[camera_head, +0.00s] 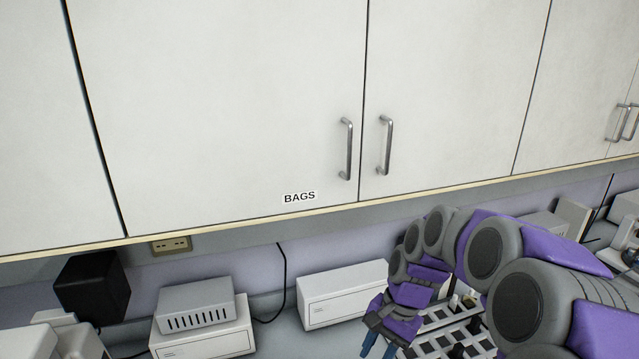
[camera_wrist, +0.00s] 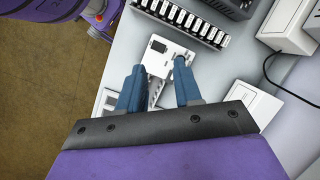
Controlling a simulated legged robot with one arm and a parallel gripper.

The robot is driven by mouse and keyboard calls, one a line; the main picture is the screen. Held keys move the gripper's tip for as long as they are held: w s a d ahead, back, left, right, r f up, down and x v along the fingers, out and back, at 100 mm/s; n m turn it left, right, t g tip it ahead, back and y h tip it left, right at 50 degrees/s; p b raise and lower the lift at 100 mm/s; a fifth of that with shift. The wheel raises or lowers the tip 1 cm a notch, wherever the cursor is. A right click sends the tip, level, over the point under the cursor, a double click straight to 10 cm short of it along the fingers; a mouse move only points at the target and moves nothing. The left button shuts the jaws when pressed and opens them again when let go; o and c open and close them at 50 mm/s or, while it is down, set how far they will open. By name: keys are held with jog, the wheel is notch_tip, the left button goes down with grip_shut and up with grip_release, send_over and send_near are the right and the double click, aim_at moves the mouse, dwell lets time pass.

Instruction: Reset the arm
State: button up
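My gripper (camera_head: 380,347) is at the lower right of the head view, at the end of my purple and grey arm, in front of the bench items. In the wrist view my gripper (camera_wrist: 159,65) shows two blue fingers spread apart with a clear gap. Nothing appears held between them. A white device with a small black square (camera_wrist: 160,46) lies beyond the fingertips, seemingly on the bench below. The exact height of the fingers above it cannot be told.
White wall cabinets (camera_head: 230,100), one labelled BAGS, hang over the bench. White boxes (camera_head: 345,293) and a grey vented unit (camera_head: 194,304) stand on the bench. A rack (camera_wrist: 190,22) lies beyond the fingers. Brown floor (camera_wrist: 50,85) is at left in the wrist view.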

jog(key=s+d+r+n+h, duration=0.1)
jog(key=s+n, duration=0.2)
jog(key=s, duration=1)
jog(key=s+d+r+n+h, duration=0.1)
jog(key=s+n, duration=0.3)
jog(key=s, duration=1)
jog(key=shift+s+d+r+h, duration=0.2)
jog(key=shift+s+d+h, duration=0.1)
jog(key=shift+h, duration=0.4)
